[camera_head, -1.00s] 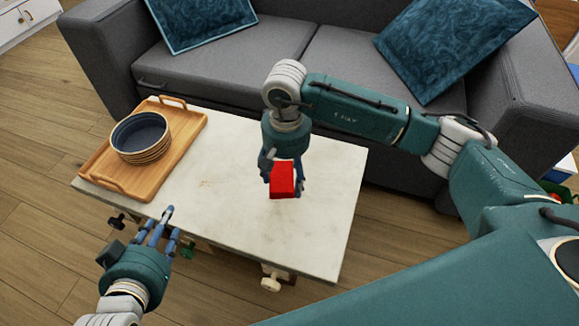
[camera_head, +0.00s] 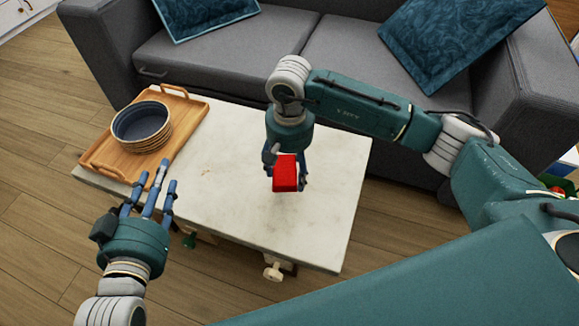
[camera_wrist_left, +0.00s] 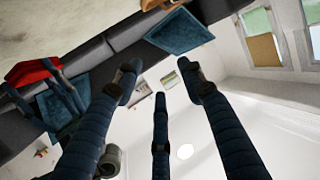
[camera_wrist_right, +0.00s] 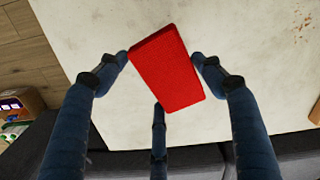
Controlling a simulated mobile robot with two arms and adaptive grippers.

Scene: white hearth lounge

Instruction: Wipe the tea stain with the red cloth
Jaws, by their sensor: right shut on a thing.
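The red cloth (camera_head: 285,172) looks like a thick folded block. My right gripper (camera_head: 284,180) is shut on it and holds it over the middle of the white table. It also shows between the fingers in the right wrist view (camera_wrist_right: 166,68) and at the left of the left wrist view (camera_wrist_left: 35,71). The tea stain shows as faint brown specks (camera_wrist_right: 302,30) at the upper right of the right wrist view, apart from the cloth. My left gripper (camera_head: 152,188) is open and empty at the table's near left edge, with fingers spread and pointing up in its wrist view.
A wooden tray (camera_head: 106,170) with stacked dark bowls (camera_head: 142,122) stands on the left of the table (camera_head: 325,210). A grey sofa (camera_head: 220,58) with blue cushions stands behind.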

